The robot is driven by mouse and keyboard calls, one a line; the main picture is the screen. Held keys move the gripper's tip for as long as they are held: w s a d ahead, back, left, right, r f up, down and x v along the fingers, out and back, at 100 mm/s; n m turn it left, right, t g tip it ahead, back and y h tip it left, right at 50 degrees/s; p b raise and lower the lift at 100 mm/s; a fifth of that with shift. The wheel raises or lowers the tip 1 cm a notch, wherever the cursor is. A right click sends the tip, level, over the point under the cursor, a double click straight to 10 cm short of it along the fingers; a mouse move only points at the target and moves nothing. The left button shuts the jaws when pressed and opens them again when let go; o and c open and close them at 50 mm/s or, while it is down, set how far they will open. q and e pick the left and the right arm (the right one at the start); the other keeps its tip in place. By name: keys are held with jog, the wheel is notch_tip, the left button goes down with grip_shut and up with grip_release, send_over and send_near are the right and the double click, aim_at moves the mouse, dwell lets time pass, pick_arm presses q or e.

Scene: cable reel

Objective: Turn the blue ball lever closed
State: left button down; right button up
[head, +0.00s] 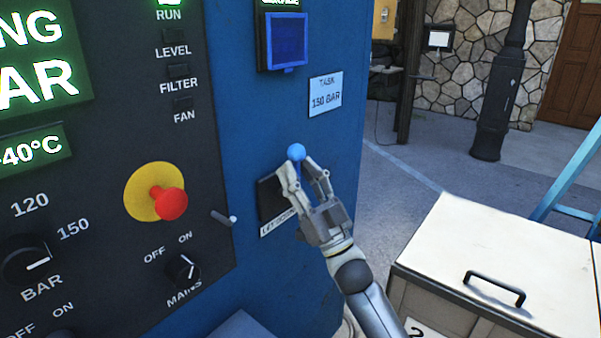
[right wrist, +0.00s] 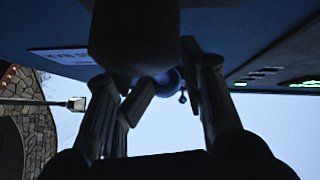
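The blue ball (head: 296,152) tops a short lever on a dark plate (head: 270,198) on the blue cabinet's side. A label below the plate is partly hidden by my right gripper. My right gripper (head: 302,165) is at the lever, its fingers apart on either side just below the ball. In the right wrist view the fingers (right wrist: 168,72) are also spread, with a dark block in front and a dim round blue shape between them. Contact with the lever is hard to tell. My left gripper is not in view.
A task card (head: 326,94) reads 150 BAR. A pale lidded box (head: 500,250) stands at right, near my right arm.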

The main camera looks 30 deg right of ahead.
jog(key=shift+f, duration=0.1)
jog(key=shift+s+f, duration=0.2)
jog(key=shift+f, duration=0.05)
jog(key=v, duration=1.1)
jog(key=shift+s+d, duration=0.1)
